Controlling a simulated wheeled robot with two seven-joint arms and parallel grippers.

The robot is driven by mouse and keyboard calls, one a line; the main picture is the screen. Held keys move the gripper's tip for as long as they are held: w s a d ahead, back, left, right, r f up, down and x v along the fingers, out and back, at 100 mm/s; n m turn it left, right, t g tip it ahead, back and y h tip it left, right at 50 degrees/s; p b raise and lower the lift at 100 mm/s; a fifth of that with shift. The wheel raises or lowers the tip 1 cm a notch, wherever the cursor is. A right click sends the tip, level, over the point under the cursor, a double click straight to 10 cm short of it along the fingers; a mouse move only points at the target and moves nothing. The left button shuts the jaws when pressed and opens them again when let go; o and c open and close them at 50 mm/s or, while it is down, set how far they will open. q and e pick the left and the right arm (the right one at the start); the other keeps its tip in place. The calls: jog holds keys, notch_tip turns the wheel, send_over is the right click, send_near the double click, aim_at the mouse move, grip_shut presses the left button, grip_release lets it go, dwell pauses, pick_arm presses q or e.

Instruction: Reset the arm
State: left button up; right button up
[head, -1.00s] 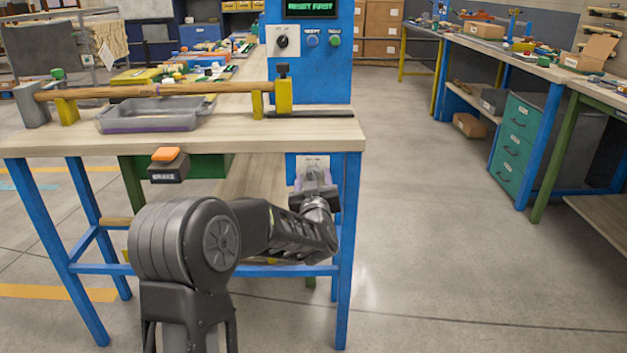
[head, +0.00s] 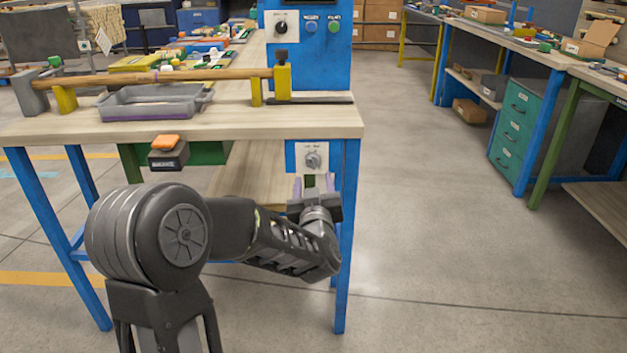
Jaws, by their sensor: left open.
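My left gripper (head: 314,183) is open and empty, its fingers pointing up and away below a grey knob (head: 313,160). The knob sits on a white plate on the blue post under the bench top and shows uncovered between and above the fingers. Higher on the blue post (head: 309,68) are a black dial (head: 281,27), a blue button (head: 311,26) and a green button (head: 334,27); the labels are too small to read surely. An orange-topped switch box (head: 168,153) hangs at the bench's front edge. My right gripper is out of view.
The bench top (head: 230,123) carries a grey tray (head: 150,104) and a long wooden rod (head: 180,77) on yellow supports. A blue bench leg (head: 346,235) stands just right of my gripper. Open floor (head: 440,200) lies to the right, before another bench with green drawers (head: 515,138).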

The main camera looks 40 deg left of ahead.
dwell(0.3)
pick_arm(q)
jog(key=s+d+f+m+g+h, duration=0.2)
jog(key=d+f+h, duration=0.3)
jog(key=d+f, duration=0.7)
jog(key=s+d+f+m+g+h, duration=0.25)
jog(key=d+f+h, duration=0.5)
jog(key=f, duration=0.75)
jog(key=s+d+f+m+g+h, duration=0.1)
jog(key=s+d+f+g, duration=0.2)
jog(key=s+d+f, duration=0.45)
jog(key=s+d+f+m+g+h, duration=0.1)
jog(key=s+d+f+g, duration=0.3)
jog(key=s, duration=0.6)
jog(key=s+d+f+m+g+h, duration=0.1)
jog(key=s+d+f+g, duration=0.1)
jog(key=s+d+f, duration=0.5)
notch_tip(320, 180, up, 24)
jog(key=s+a+p, duration=0.1)
jog(key=p, duration=2.3)
jog(key=shift+s+r, duration=0.15)
jog(key=shift+s, duration=0.25)
jog(key=shift+y, duration=0.25)
